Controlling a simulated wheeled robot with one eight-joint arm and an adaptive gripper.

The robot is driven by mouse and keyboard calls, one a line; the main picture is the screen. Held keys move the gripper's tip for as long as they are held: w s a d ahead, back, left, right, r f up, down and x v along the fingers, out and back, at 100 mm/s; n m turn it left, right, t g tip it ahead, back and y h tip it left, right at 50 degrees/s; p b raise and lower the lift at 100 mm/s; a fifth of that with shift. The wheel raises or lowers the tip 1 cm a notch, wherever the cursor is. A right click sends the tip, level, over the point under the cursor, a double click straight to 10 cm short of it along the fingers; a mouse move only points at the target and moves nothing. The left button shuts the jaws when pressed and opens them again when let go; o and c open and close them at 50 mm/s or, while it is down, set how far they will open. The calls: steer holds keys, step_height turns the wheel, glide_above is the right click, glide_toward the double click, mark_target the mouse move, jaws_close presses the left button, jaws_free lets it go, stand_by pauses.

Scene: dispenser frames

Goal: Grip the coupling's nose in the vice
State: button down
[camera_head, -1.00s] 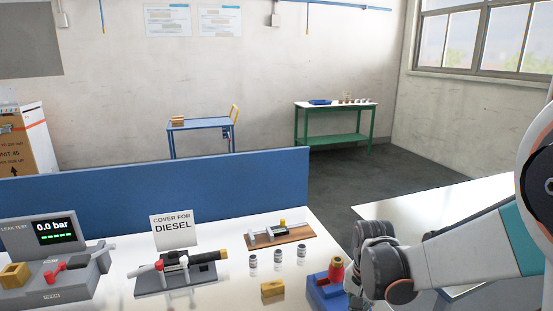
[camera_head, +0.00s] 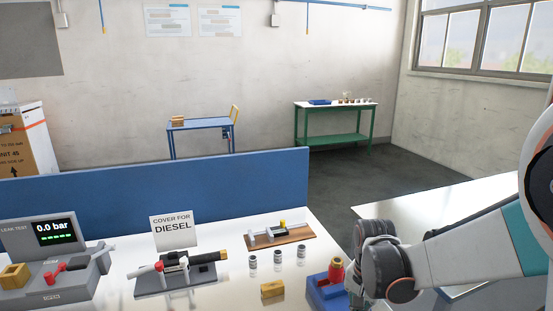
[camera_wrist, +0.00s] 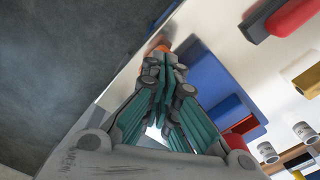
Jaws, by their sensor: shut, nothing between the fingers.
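The blue vice (camera_head: 324,295) stands on the white bench at the lower right of the head view, left of my wrist. A red part with an orange-yellow top (camera_head: 337,270) stands upright at the vice; it looks like the coupling. I cannot tell whether its nose is between the vice jaws. In the wrist view the vice (camera_wrist: 212,78) lies right of my fingers. My gripper (camera_wrist: 160,65) is shut and empty, with an orange piece (camera_wrist: 157,47) just beyond its tips. Whether they touch is unclear. My wrist hides most of the fingers in the head view.
A test fixture (camera_head: 180,280) with a sign, a leak tester (camera_head: 55,262), a wooden board (camera_head: 285,237), several small silver cylinders and a brass block (camera_head: 272,289) occupy the bench. A blue panel (camera_head: 150,203) runs behind it. Another white table (camera_head: 430,205) stands at the right.

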steer(key=shift+r+p, duration=0.35)
steer(key=shift+r, duration=0.3)
steer(key=shift+a, duration=0.25)
steer(key=shift+r, duration=0.1)
steer(key=shift+s+r+p, duration=0.1)
steer(key=shift+r+p, duration=1.65)
steer(key=shift+r, duration=0.65)
